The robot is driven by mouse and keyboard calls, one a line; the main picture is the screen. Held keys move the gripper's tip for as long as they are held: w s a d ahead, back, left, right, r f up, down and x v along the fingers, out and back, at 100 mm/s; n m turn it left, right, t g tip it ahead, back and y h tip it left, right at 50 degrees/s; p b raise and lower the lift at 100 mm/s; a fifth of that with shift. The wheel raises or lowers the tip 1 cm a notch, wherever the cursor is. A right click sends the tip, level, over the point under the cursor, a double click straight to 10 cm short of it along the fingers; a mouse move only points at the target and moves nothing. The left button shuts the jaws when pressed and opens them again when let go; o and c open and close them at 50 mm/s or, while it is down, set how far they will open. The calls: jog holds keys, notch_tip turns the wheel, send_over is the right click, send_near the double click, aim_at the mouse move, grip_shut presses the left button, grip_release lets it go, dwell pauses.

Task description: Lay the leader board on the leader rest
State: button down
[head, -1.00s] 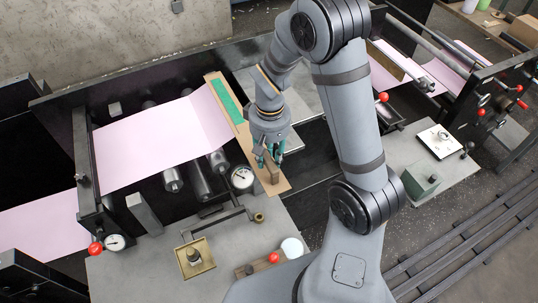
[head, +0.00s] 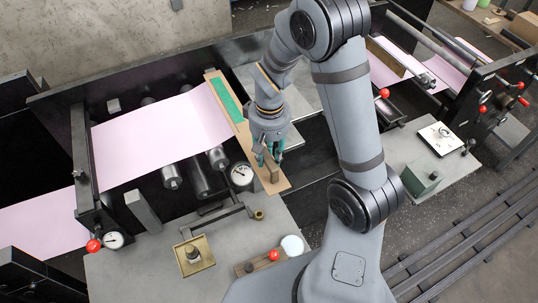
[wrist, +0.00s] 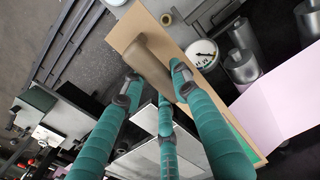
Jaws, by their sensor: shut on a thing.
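The leader board is a long tan board (head: 284,186) with a green strip (head: 226,98) along its far part and a brown grip block near its near end. My gripper (head: 268,157) is shut on that block from above. The wrist view also shows the board (wrist: 128,33), with the green fingers of my gripper (wrist: 155,84) around the block. The board lies slantwise just right of the pink sheet's edge. I cannot tell whether it touches what is under it. No part is clearly identifiable as the leader rest.
A dial gauge (head: 241,177) stands close left of the board. A light grey plate (head: 300,92) lies behind my gripper. Another machine with red knobs (head: 483,109) and a second pink sheet stands at right.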

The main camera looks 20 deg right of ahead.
jog(key=c, duration=1.3)
grip_release()
jog(key=shift+o, duration=0.2)
notch_tip(320, 180, up, 12)
notch_tip(320, 180, down, 12)
jog(key=shift+f, duration=0.1)
jog(key=shift+r+p, duration=0.4)
